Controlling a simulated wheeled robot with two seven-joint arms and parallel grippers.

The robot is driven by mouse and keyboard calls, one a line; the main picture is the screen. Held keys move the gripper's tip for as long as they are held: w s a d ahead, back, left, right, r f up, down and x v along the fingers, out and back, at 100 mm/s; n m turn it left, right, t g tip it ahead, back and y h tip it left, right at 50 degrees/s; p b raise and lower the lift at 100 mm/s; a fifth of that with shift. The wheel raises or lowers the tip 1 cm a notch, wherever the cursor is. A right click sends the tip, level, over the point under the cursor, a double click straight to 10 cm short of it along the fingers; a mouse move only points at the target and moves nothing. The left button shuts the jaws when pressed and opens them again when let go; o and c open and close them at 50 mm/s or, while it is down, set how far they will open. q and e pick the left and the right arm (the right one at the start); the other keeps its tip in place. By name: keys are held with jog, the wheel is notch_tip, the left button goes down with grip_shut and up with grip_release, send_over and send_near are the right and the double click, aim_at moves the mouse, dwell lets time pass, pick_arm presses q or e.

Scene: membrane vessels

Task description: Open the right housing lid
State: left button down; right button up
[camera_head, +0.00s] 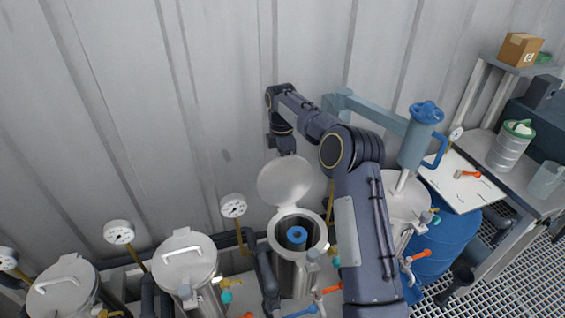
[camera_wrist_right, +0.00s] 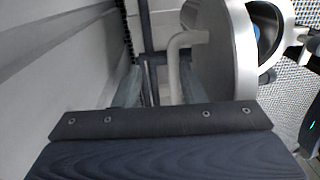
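The lid (camera_head: 285,182) of the steel housing (camera_head: 292,276) in the middle of the head view is swung up, tilted back toward the wall. The housing mouth is uncovered, with a blue cylindrical element (camera_head: 297,235) inside. My right gripper (camera_head: 284,150) is behind the raised lid, and its fingertips are hidden in the head view. In the right wrist view, the fingers (camera_wrist_right: 158,88) are apart; the lid (camera_wrist_right: 228,55) stands nearly edge-on with its bent handle (camera_wrist_right: 180,42) reaching between them, nearer the right finger. Whether they touch is unclear. My left gripper is not in view.
Two housings with closed lids (camera_head: 186,258) (camera_head: 64,288) stand to the left. Pressure gauges (camera_head: 233,205) and pipes line the wall.

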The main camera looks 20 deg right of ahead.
notch_tip(320, 180, up, 8)
jog(key=shift+w, duration=0.15)
dwell(0.5)
jog(key=s+a+r+m+t+y+b, duration=0.15)
jog(key=s+r+m, duration=0.25)
jog(key=s, duration=0.5)
jog(key=s+a+r+m+t, duration=0.15)
jog(key=s+r+m, duration=0.25)
jog(key=s, duration=0.6)
jog(key=s+a+f+m+t, duration=0.1)
jog(key=s+a+f+m, duration=0.1)
jog(key=s, duration=0.5)
jog(key=s+a+f+m+t+y+b, duration=0.1)
jog(key=s+a+f+m, duration=0.1)
jog(key=s+f+m, duration=0.3)
jog(key=s+a+f+m+t+y, duration=0.1)
jog(key=s+a+f+m, duration=0.2)
jog(key=s, duration=0.6)
jog(key=shift+f+b, duration=0.3)
jog(key=shift+f, duration=0.05)
